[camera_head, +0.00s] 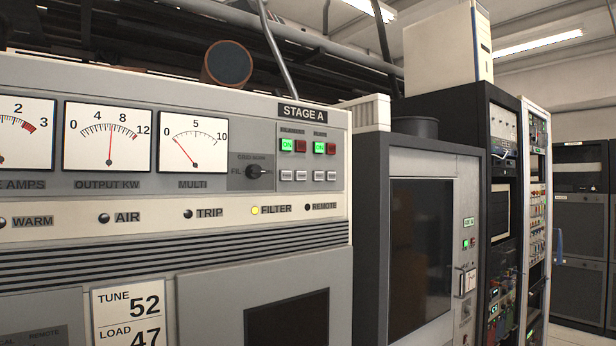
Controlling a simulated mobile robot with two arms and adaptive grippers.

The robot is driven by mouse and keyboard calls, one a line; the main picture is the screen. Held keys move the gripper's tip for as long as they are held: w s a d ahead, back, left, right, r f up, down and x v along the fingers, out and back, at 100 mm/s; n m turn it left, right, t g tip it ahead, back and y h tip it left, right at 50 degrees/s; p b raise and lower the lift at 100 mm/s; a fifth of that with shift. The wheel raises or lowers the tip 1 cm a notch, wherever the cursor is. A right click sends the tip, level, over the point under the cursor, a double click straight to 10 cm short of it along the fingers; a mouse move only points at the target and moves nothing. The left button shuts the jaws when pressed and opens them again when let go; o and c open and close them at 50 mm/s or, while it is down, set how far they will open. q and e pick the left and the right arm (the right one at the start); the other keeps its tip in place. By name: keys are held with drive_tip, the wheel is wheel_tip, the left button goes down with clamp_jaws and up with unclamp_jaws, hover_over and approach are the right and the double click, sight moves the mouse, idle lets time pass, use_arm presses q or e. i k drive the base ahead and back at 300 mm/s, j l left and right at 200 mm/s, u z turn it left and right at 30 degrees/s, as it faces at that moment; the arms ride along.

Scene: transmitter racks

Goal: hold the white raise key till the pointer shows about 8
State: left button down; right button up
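The grey STAGE A panel (240,110) fills the left of the head view. Several small white keys (301,175) sit in a row under green and red buttons; their labels are too small to read, so I cannot tell which is raise. The OUTPUT KW meter (107,137) has its pointer nearly upright between 4 and 8, about 6. The MULTI meter (193,142) pointer leans left, low on its scale between 0 and 5. The AMPS meter (24,139) is cut off at the left edge. Neither of my grippers is in view.
A black selector knob (254,172) sits left of the keys. The yellow FILTER lamp (255,211) is lit. A TUNE 52, LOAD 47 card (131,312) is lower down. A dark-windowed cabinet (420,250) and racks (503,230) stand to the right.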

sight(285, 175)
drive_tip(key=i+l, duration=0.2)
drive_tip(key=l, duration=0.15)
drive_tip(key=i+l+u, duration=0.15)
drive_tip(key=i+l, duration=0.25)
drive_tip(key=l, duration=0.25)
